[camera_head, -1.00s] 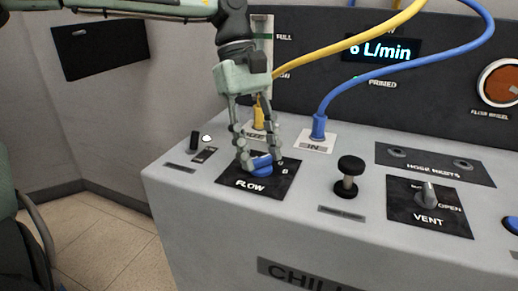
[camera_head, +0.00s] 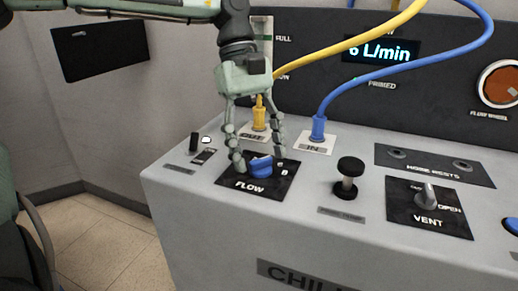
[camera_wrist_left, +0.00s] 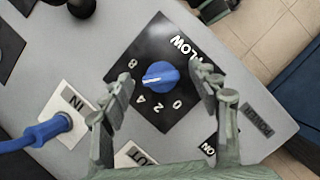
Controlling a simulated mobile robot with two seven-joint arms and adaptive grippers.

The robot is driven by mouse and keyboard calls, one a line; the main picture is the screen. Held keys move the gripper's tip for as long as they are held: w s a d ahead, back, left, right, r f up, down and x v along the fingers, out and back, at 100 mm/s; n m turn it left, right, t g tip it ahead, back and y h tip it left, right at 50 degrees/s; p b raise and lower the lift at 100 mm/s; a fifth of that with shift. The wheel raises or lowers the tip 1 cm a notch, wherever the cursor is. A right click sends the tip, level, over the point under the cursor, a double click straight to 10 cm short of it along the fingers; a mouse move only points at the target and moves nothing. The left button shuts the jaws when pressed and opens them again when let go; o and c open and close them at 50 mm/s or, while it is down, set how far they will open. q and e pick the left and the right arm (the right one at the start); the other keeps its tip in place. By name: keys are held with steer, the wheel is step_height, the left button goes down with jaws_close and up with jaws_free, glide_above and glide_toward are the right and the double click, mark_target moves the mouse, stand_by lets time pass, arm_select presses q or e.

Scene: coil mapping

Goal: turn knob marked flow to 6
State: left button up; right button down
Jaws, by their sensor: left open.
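The blue flow knob (camera_head: 261,168) sits on a black plate marked FLOW (camera_head: 240,184) at the left of the panel top. In the left wrist view the knob (camera_wrist_left: 160,75) has a white pointer line directed left, between the printed 4 and 8; the 6 is hidden behind a finger. The display (camera_head: 382,52) reads 6 L/min. My left gripper (camera_head: 258,158) is open, its fingers on either side of the knob with gaps, as the left wrist view (camera_wrist_left: 162,78) also shows.
Yellow (camera_head: 345,43) and blue (camera_head: 400,72) hoses rise from the OUT and IN ports behind the knob. A small toggle switch (camera_head: 194,142) stands left of it. A black knob on a post (camera_head: 348,177) and the VENT valve (camera_head: 428,194) stand to the right.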

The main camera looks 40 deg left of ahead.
arm_select(q)
steer(key=shift+r, duration=0.15)
steer(key=v, duration=1.1)
steer(key=shift+a+r, duration=0.3)
steer(key=shift+r, duration=0.05)
steer(key=shift+w, duration=0.1)
